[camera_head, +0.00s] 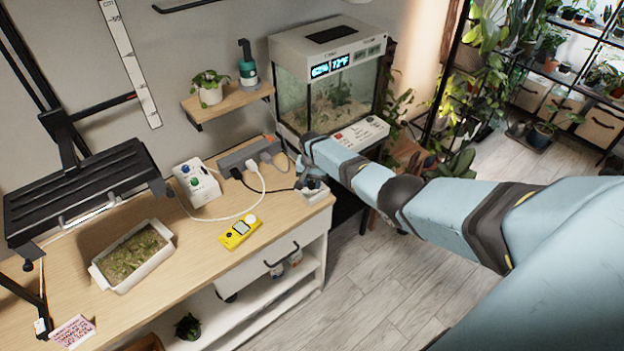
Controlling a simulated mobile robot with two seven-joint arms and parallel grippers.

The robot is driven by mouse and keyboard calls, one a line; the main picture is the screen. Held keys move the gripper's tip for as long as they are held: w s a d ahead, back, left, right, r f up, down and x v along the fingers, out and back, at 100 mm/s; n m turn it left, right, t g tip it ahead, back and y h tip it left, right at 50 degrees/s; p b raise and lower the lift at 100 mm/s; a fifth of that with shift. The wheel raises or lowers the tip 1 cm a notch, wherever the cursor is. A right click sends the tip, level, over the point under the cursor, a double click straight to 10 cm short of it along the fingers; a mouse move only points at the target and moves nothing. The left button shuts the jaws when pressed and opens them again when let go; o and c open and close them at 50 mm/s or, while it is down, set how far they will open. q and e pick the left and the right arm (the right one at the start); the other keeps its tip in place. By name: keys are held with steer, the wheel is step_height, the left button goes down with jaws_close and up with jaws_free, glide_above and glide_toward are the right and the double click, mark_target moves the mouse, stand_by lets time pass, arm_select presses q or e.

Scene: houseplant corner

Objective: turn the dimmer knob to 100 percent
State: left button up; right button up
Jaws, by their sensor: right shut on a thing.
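My right arm comes in from the right, and my right gripper (306,178) is at the right end of the wooden bench. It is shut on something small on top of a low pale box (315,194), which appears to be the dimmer. The knob is hidden by the gripper, so its setting cannot be read. A white control box (203,187) with a green and a blue knob stands further left, apart from the gripper. My left gripper is not in view.
A grey power strip (250,153) with plugs and cables lies behind the gripper. A yellow meter (240,231) and a seedling tray (161,258) are on the bench (200,250). A black lamp (85,190) hangs at left; a glass terrarium (283,97) stands behind.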

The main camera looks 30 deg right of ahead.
mark_target(312, 182)
steer(key=shift+m, duration=0.9)
steer(key=shift+p, duration=0.3)
steer(key=o, duration=0.9)
steer(key=shift+r, duration=0.1)
steer(key=shift+r, duration=0.2)
step_height(312, 182, up, 13)
steer(key=shift+r+p, duration=0.15)
steer(key=shift+p, duration=0.35)
